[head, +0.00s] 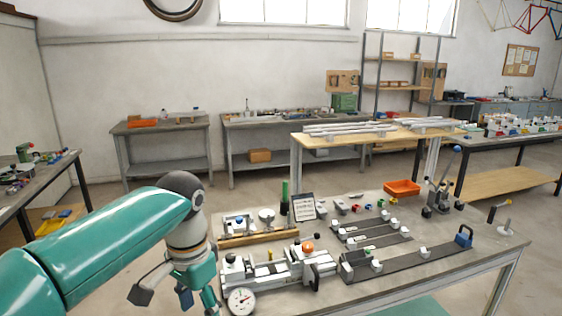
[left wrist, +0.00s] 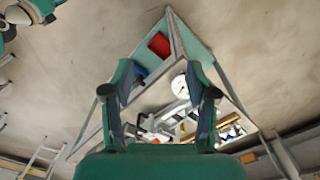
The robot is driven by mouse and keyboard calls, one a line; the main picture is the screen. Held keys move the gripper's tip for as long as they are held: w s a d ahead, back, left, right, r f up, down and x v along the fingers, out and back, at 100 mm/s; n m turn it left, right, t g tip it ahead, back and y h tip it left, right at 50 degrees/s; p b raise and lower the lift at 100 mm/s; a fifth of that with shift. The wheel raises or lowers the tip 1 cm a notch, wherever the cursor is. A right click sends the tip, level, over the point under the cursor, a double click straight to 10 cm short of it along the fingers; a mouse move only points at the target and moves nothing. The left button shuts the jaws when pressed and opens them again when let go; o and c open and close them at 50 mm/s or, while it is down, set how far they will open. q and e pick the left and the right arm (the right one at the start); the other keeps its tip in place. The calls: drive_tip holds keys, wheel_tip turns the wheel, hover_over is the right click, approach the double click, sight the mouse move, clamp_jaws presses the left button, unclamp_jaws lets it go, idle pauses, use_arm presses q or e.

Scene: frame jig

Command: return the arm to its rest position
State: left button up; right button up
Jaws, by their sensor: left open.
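My left arm (head: 110,245) comes in from the left, teal with a grey and white wrist. My left gripper (head: 163,294) hangs low beside the near left corner of the jig table (head: 440,270), its fingers spread. In the left wrist view the open fingers (left wrist: 160,92) frame part of the table and floor, with nothing between the pads. The gripper looks apart from the table and fixtures, though its lower end is partly cut off in the head view. My right gripper is not seen.
A clamp fixture (head: 275,271) and a round dial gauge (head: 241,301) sit close to the right of my left gripper. An orange tray (head: 402,187) and a lever clamp (head: 440,195) stand farther back. Open floor lies behind my left arm.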

use_arm(q)
drive_tip(key=s+d+f+n+h, duration=0.1)
drive_tip(key=s+f+n, duration=0.1)
drive_tip(key=f, duration=1.3)
drive_tip(key=s+d+f+n+h, duration=0.1)
drive_tip(key=d+f+h, duration=0.1)
drive_tip(key=f, duration=1.2)
drive_tip(key=s+a+f+n+h, duration=0.1)
drive_tip(key=s+f+n, duration=0.5)
drive_tip(key=s+f, duration=0.7)
drive_tip(key=s, duration=0.3)
drive_tip(key=shift+s+f+t, duration=0.25)
drive_tip(key=shift+s+t, duration=0.05)
drive_tip(key=shift+s, duration=0.05)
drive_tip(key=shift+c, duration=0.2)
